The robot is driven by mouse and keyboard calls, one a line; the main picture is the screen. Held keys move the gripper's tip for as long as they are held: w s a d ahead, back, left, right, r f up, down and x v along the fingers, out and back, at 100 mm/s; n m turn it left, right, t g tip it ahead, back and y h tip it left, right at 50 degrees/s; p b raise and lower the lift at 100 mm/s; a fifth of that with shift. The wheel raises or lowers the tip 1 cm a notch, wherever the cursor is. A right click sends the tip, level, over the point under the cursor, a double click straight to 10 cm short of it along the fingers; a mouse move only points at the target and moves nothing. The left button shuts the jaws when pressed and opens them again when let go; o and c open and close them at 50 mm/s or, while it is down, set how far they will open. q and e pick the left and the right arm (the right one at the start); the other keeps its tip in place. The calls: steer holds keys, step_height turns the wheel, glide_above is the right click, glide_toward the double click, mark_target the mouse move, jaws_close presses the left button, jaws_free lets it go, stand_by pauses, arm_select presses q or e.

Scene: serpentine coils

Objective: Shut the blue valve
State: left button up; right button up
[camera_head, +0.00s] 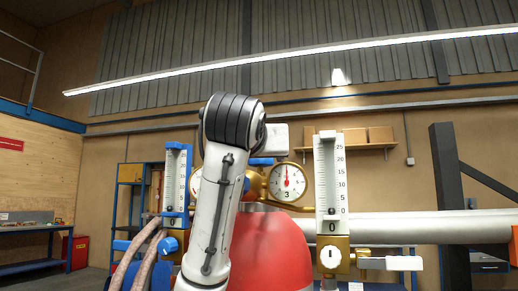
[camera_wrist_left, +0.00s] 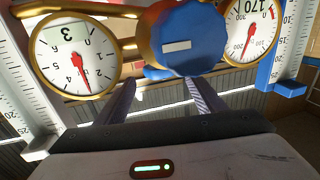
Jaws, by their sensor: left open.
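I cannot tell whether a finger touches the knob. In the head view, my white arm hides most of the middle; a bit of blue (camera_head: 262,161) shows behind it. My left fingers are hidden there. My right gripper is not in view.
A dial marked 3 (camera_head: 287,182) stands right of my arm. A white scale tube (camera_head: 330,175) and a blue-framed one (camera_head: 176,180) flank the middle. A red tank (camera_head: 270,250) is below. A grey pipe (camera_head: 430,227) runs right. Hoses (camera_head: 140,250) hang at left.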

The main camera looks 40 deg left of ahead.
mark_target(260, 165)
arm_select(q)
steer(key=shift+p+x, duration=0.35)
steer(key=shift+x, duration=1.7)
steer(key=c, duration=1.1)
steer(key=shift+o, duration=0.2)
